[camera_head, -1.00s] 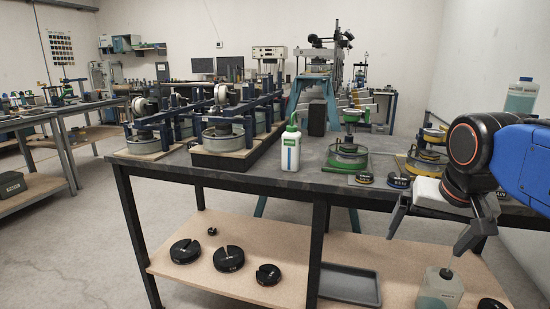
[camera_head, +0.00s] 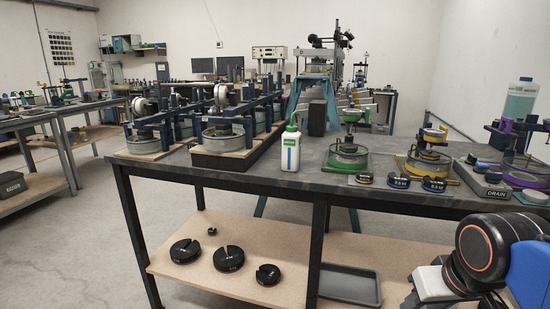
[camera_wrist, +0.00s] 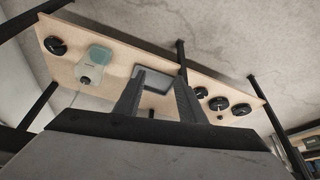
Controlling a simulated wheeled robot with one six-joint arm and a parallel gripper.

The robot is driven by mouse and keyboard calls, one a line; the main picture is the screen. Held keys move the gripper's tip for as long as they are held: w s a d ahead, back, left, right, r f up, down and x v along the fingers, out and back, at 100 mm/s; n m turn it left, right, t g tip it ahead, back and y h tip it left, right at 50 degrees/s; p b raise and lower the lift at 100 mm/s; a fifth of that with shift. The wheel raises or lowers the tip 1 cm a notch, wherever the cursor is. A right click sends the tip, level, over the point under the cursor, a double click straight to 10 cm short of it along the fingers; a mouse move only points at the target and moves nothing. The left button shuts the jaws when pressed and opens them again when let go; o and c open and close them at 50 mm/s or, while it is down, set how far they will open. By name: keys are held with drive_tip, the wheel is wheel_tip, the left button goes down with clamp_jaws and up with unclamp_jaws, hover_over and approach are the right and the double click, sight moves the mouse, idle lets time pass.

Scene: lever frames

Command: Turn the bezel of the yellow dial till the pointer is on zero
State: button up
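The yellow apparatus (camera_head: 428,167) stands on the dark bench at the right, with a yellow-rimmed dial (camera_head: 434,134) near its top. The dial is seen nearly edge-on and is small, so its face and pointer cannot be read. My gripper (camera_wrist: 158,97) is open and empty in the wrist view, its two dark fingers apart and a grey tray showing beyond them. In the head view my wrist is at the lower right, below the bench top and away from the dial, with the fingertips mostly out of frame. The dial is not in the wrist view.
A green apparatus (camera_head: 347,157) stands left of the yellow one and a purple one (camera_head: 515,170) right of it. A DRAIN block (camera_head: 490,187) and small labelled weights (camera_head: 398,182) lie along the front edge. A white bottle (camera_head: 290,150) stands further left. The lower shelf (camera_head: 225,215) carries black slotted weights.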

drive_tip(key=w+r, duration=0.2)
drive_tip(key=r, duration=0.1)
drive_tip(key=w+d+r, duration=0.1)
drive_tip(key=r, duration=0.1)
drive_tip(key=shift+w, duration=0.3)
clamp_jaws()
wheel_tip(320, 180, up, 30)
drive_tip(key=m+g, duration=0.2)
drive_tip(key=m, duration=0.1)
hover_over(434, 132)
drive_tip(key=s+d, duration=0.2)
drive_tip(key=s, duration=0.2)
drive_tip(key=s+x, duration=0.1)
drive_tip(key=x, duration=0.5)
drive_tip(key=shift+a+f+h, duration=0.2)
drive_tip(key=shift+f+h, duration=0.2)
drive_tip(key=shift+f, duration=0.15)
